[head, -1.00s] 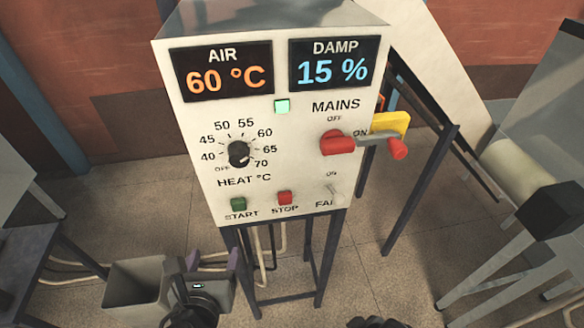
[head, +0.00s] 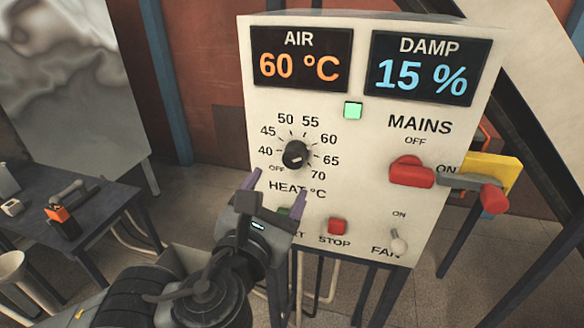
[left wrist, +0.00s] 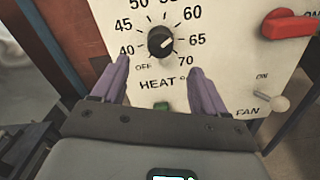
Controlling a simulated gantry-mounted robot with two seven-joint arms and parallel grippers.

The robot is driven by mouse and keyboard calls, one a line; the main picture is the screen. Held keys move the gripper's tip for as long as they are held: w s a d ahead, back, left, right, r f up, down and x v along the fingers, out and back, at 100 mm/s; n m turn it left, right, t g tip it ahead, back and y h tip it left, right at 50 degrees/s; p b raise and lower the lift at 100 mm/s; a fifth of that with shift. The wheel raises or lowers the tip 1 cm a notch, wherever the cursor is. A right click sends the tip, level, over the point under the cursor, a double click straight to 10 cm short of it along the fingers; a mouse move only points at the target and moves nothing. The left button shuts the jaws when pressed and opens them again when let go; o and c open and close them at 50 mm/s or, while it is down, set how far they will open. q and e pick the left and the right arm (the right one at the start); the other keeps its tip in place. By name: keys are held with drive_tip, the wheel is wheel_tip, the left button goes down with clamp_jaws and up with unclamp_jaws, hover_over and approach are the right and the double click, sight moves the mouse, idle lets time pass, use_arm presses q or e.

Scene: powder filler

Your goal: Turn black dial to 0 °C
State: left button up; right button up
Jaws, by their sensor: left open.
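The black dial (head: 295,155) sits on the white panel's left half, and in the left wrist view the dial (left wrist: 161,41) is near the top middle. Its pale mark points to the right, roughly toward 65; the exact reading is hard to tell. The printed scale shows OFF and 40 to 70; I see no 0 mark. My left gripper (head: 275,190) is open and empty, its purple fingers in front of the panel just below the dial. In the left wrist view the fingers (left wrist: 157,72) are spread below and either side of the dial. My right gripper is out of view.
The AIR display (head: 300,62) reads 60 °C and the DAMP display (head: 421,70) 15 %. The red MAINS handle (head: 411,172), STOP button (head: 337,226) and FAN switch (head: 398,242) are right of the gripper. The START button (head: 284,212) is partly hidden. A dark table (head: 110,203) stands left.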

sight(292, 162)
use_arm(q)
drive_tip(key=x, duration=0.7)
drive_tip(key=shift+w+d+b, duration=0.15)
drive_tip(key=shift+w+b, duration=0.2)
drive_tip(key=shift+w, duration=0.05)
drive_tip(key=shift+w+d+f, duration=0.1)
drive_tip(key=shift+w+d, duration=0.05)
drive_tip(key=shift+w, duration=0.5)
drive_tip(key=c, duration=1.1)
drive_tip(key=shift+o, duration=0.2)
